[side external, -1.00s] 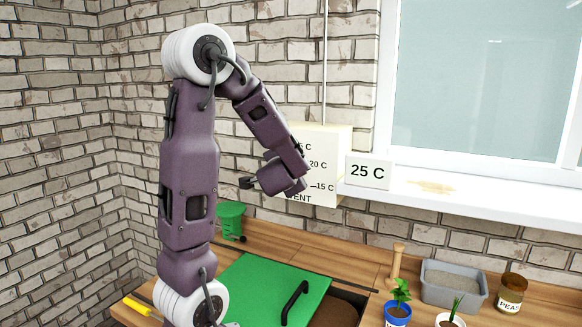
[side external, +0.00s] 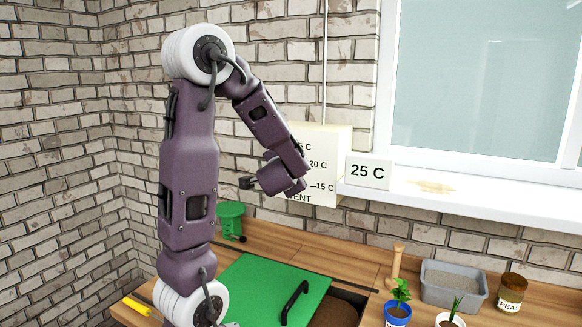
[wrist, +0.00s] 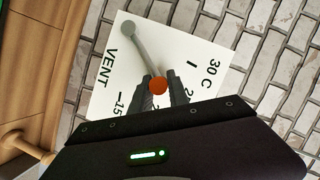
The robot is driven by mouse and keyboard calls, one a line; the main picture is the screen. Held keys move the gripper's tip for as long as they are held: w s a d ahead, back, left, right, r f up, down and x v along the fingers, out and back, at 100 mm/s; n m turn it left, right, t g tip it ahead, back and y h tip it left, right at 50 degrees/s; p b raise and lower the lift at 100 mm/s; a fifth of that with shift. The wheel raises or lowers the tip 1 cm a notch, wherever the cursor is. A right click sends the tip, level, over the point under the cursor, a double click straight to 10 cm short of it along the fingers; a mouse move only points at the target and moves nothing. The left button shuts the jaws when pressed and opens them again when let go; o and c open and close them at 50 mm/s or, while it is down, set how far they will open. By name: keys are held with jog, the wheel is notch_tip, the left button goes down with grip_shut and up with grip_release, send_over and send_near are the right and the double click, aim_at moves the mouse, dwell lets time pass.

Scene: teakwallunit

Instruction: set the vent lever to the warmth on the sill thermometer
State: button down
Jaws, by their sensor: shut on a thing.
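The vent panel (side external: 326,195) is a white board on the brick wall, partly hidden by my arm in the side view. The wrist view shows its VENT label, 15 and 30 C marks; the marks between are partly covered by my gripper. The grey vent lever (wrist: 142,50) runs from its pivot to an orange-red knob (wrist: 158,85). My gripper (wrist: 161,88) is shut on the lever at its knob, which sits between the fingertips. The sill thermometer (side external: 368,172) is a white block reading 25 C.
A green container (side external: 230,221) stands by the wall. The window sill (side external: 480,199) juts out at right.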

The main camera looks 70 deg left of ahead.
jog(key=shift+s+a+r, duration=0.1)
jog(key=shift+s+a, duration=0.1)
jog(key=shift+s, duration=0.05)
jog(key=shift+s+a+r+n, duration=0.25)
jog(key=shift+n, duration=0.25)
jog(key=c, duration=1.3)
grip_release()
jog(key=shift+w+d, duration=0.1)
jog(key=v, duration=0.7)
